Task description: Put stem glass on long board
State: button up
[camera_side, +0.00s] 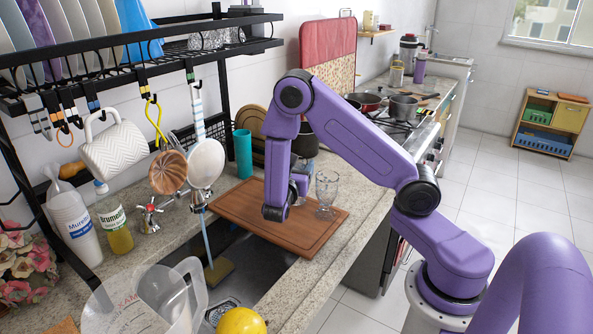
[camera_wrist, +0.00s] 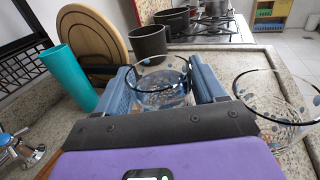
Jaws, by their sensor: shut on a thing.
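The long board (camera_side: 322,231) is a brown rectangular cutting board lying across the sink and counter. My gripper (camera_side: 300,186) is low over its far part. In the wrist view, my gripper (camera_wrist: 163,84) is shut on a clear stem glass (camera_wrist: 160,76), with one blue-grey finger on each side. In the side view, my wrist mostly hides this held glass, and I cannot tell whether its foot touches the board. A second clear glass (camera_side: 326,190) with a stem stands upright at the board's far right part; it also shows in the wrist view (camera_wrist: 275,103), close beside the right finger.
A teal cup (camera_side: 243,153), round wooden boards (camera_wrist: 93,40) and a dark pot (camera_wrist: 149,42) stand behind. A black rack (camera_side: 225,100) with hanging utensils is left. A measuring jug (camera_side: 150,300) and a yellow fruit (camera_side: 241,321) are in front. The board's near part is clear.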

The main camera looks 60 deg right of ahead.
jog(key=shift+f, duration=0.5)
jog(key=shift+f, duration=0.1)
jog(key=o, duration=0.9)
jog(key=shift+c, duration=0.2)
